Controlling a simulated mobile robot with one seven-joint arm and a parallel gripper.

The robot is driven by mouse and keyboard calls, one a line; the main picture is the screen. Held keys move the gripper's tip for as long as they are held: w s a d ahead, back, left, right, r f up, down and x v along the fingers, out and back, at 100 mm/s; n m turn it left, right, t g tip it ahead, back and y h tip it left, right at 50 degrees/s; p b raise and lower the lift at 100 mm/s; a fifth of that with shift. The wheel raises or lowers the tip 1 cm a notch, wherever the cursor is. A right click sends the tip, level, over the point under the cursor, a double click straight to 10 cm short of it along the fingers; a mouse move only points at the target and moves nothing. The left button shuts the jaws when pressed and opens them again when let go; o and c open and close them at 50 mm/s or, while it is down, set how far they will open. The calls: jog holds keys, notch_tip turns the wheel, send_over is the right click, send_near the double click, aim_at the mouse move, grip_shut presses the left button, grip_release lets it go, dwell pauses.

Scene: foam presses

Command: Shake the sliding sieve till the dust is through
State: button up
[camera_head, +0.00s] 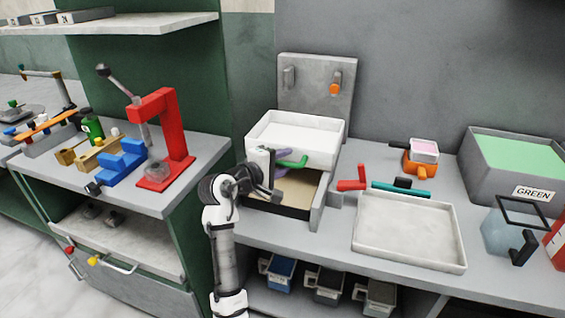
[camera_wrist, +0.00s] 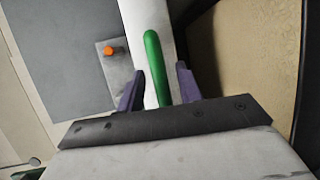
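The white box-shaped sieve (camera_head: 296,137) stands above a dark-rimmed frame with a tan bed (camera_head: 300,188). Its green handle (camera_head: 293,162) sticks out at the front. The sieve's inside looks pale; I cannot make out dust in it. My gripper (camera_head: 281,162) is at the handle, its purple fingers showing on either side. In the wrist view the green handle (camera_wrist: 154,62) lies between the fingers (camera_wrist: 160,72), with a gap visible on both sides. The gripper looks open around the handle, not closed on it. The tan bed also shows in the wrist view (camera_wrist: 243,65).
A grey back panel with an orange knob (camera_head: 335,89) stands behind the sieve. A red lever (camera_head: 352,184) and an empty white tray (camera_head: 408,231) are to the right. A red press (camera_head: 163,140) stands left. A green-filled bin (camera_head: 515,165) is far right.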

jog(key=shift+s+a, duration=0.1)
jog(key=b+v, duration=0.2)
jog(key=v, duration=1.1)
jog(key=shift+s+a, duration=0.15)
jog(key=shift+s, duration=0.1)
